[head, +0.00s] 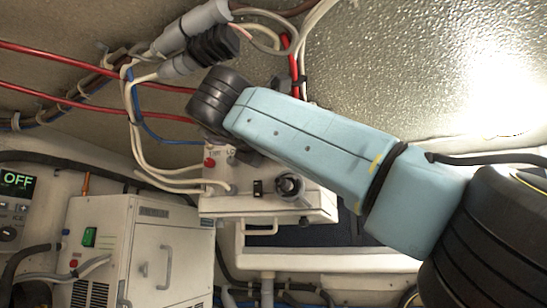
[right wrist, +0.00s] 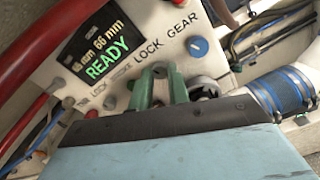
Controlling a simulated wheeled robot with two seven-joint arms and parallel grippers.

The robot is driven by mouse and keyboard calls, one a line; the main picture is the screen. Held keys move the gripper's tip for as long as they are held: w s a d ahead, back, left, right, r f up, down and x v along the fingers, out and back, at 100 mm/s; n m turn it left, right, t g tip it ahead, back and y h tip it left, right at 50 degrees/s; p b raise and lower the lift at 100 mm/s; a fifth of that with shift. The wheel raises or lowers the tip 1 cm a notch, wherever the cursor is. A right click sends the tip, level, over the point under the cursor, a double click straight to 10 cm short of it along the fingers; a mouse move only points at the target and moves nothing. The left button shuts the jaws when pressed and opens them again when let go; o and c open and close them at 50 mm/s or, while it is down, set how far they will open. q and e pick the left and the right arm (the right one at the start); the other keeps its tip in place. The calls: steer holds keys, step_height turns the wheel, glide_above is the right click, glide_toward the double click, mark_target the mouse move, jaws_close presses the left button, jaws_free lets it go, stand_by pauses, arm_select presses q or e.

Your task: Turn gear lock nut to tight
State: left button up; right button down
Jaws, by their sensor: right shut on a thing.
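The right wrist view shows a white control panel (right wrist: 120,48) with a lit screen (right wrist: 100,50) that reads READY and 66 mm, and the printed words LOCK and GEAR. My right gripper (right wrist: 160,80) has its two green fingers upright against this panel, below the word LOCK. It is shut on a small grey piece, which I take to be the gear lock nut (right wrist: 160,72); the fingers hide most of it, so its turn angle cannot be told. In the head view my blue right arm reaches in from the right and hides the fingertips. My left gripper is not in view.
In the head view, a white box (head: 270,205) carries a black knob (head: 290,187). A cabinet (head: 145,250) stands left. Red cables (head: 90,98) and white hoses (head: 135,120) run nearby.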

steer(key=shift+m+b, duration=0.4)
steer(key=shift+m, duration=1.7)
steer(key=c, duration=1.3)
jaws_free()
steer(key=shift+c, duration=0.2)
steer(key=shift+s+a, duration=0.1)
